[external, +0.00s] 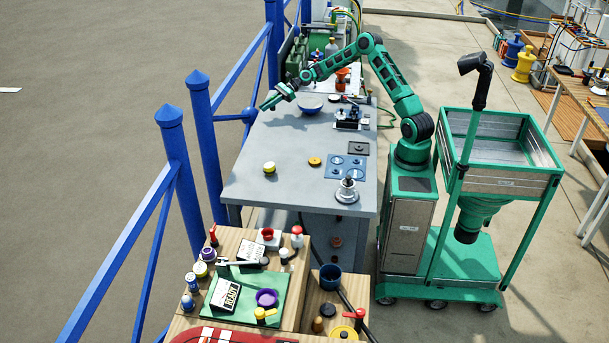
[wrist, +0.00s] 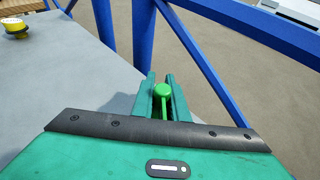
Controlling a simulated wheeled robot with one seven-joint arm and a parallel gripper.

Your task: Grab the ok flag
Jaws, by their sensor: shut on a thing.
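My gripper (wrist: 162,100) is shut on a small bright green piece with a round top (wrist: 162,90), seen between the two fingers in the wrist view. It looks to be the ok flag, but no lettering shows and its lower part is hidden by the gripper. In the external view my gripper (external: 268,104) is over the far left edge of the grey table (external: 255,185), beside the blue railing. The held piece is too small to make out there.
A blue railing (external: 203,145) runs close along the table's left side. A blue bowl (external: 311,104) stands just right of my gripper. A yellow-and-white spool-like item (external: 269,168) and a yellow disc (external: 315,161) lie nearer. The table's left middle is mostly clear.

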